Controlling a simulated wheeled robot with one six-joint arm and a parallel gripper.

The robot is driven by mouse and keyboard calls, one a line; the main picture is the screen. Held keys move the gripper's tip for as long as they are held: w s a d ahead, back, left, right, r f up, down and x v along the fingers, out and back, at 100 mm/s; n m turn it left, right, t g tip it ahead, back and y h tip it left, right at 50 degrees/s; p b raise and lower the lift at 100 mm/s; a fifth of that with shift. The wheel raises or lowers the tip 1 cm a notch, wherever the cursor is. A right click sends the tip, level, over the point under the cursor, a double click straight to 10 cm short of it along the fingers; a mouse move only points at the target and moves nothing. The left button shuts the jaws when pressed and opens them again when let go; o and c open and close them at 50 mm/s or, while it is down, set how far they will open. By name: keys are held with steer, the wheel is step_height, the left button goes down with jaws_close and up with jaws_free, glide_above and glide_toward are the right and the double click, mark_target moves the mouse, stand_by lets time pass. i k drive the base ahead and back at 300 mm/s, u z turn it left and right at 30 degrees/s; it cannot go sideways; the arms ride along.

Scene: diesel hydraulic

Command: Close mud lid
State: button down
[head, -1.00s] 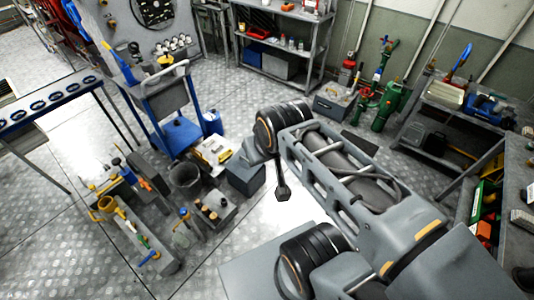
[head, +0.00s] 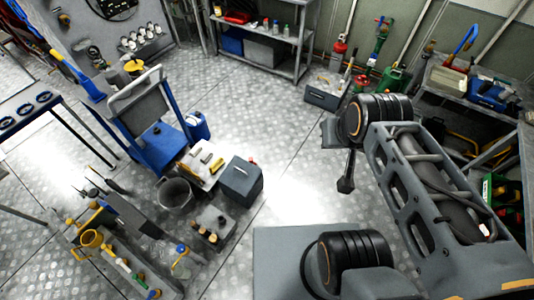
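I cannot pick out a mud lid for certain in the head view. An open dark bucket (head: 175,196) stands on the floor left of centre. A closed dark grey box (head: 240,182) stands to its right. My arm reaches in from the lower right. The dark piece hanging below its wrist appears to be part of my gripper (head: 346,172). It is over bare floor, to the right of the grey box and apart from it. Its fingers cannot be made out, and nothing is clearly seen held in it.
A blue cart (head: 155,140) stands behind the bucket. A low rack with tools and bottles (head: 110,250) is at the lower left. Shelving (head: 262,42) stands at the back, and a workbench (head: 470,90) at the right. The floor between the grey box and my arm is clear.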

mark_target(239, 175)
steer(key=u, duration=0.35)
steer(key=i, duration=0.9)
steer(key=u, duration=0.75)
